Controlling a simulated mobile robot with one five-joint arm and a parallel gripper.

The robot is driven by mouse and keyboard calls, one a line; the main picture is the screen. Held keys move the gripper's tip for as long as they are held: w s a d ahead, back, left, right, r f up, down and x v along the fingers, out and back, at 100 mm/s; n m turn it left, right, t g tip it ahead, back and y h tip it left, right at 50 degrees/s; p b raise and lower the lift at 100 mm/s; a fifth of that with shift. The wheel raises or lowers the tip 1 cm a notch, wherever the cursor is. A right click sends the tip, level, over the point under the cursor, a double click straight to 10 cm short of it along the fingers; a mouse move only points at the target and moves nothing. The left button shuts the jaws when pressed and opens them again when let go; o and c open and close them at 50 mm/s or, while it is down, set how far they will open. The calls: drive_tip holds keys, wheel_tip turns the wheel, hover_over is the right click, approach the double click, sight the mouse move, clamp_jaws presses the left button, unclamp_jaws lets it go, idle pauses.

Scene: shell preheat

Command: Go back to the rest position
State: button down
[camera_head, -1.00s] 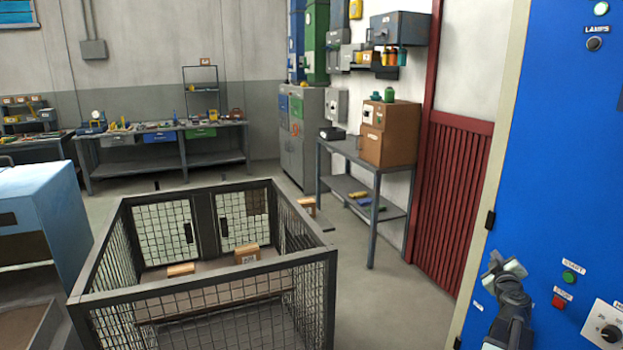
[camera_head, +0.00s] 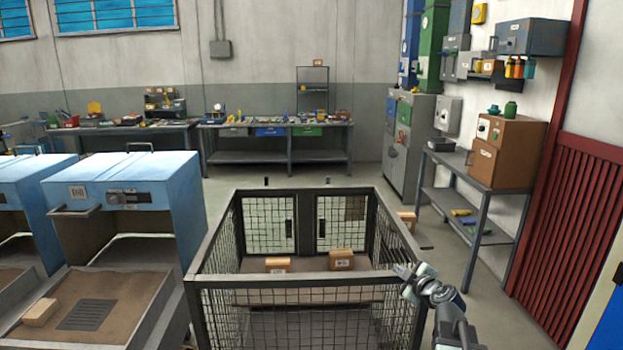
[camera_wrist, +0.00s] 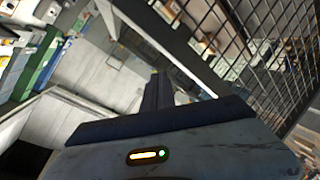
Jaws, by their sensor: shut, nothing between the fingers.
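My gripper (camera_head: 408,278) is at the lower right of the head view, at the end of my grey arm. It is shut and empty, beside the right front corner of the wire cage (camera_head: 290,283) in the picture. I cannot tell from this view whether it touches the cage's rim. In the wrist view the dark shut fingers (camera_wrist: 158,92) point up the picture, with part of the cage's mesh (camera_wrist: 235,45) at the upper right.
Two small boxes (camera_head: 342,260) lie inside the cage. Blue machines (camera_head: 125,200) stand at left, one with a block (camera_head: 39,312) on its tray. A table with brown cabinets (camera_head: 507,150) stands at right.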

drive_tip(key=s+a+f+g+y+p, duration=0.1)
drive_tip(key=s+a+f+g, duration=0.25)
drive_tip(key=a, duration=0.65)
drive_tip(key=s+a+f+g+y+p, duration=0.1)
drive_tip(key=s+a+f+g, duration=0.25)
drive_tip(key=a, duration=0.75)
drive_tip(key=s+d+f+m+g+h, duration=0.2)
drive_tip(key=s+d+f+m+g, duration=0.1)
drive_tip(key=s+m, duration=0.3)
drive_tip(key=s+d+f+m+g+h, duration=0.2)
drive_tip(key=s+m, duration=0.4)
drive_tip(key=s, duration=0.3)
drive_tip(key=shift+s+d+f+g, duration=0.3)
drive_tip(key=shift+d+f+g, duration=0.25)
drive_tip(key=shift+f+g, duration=0.4)
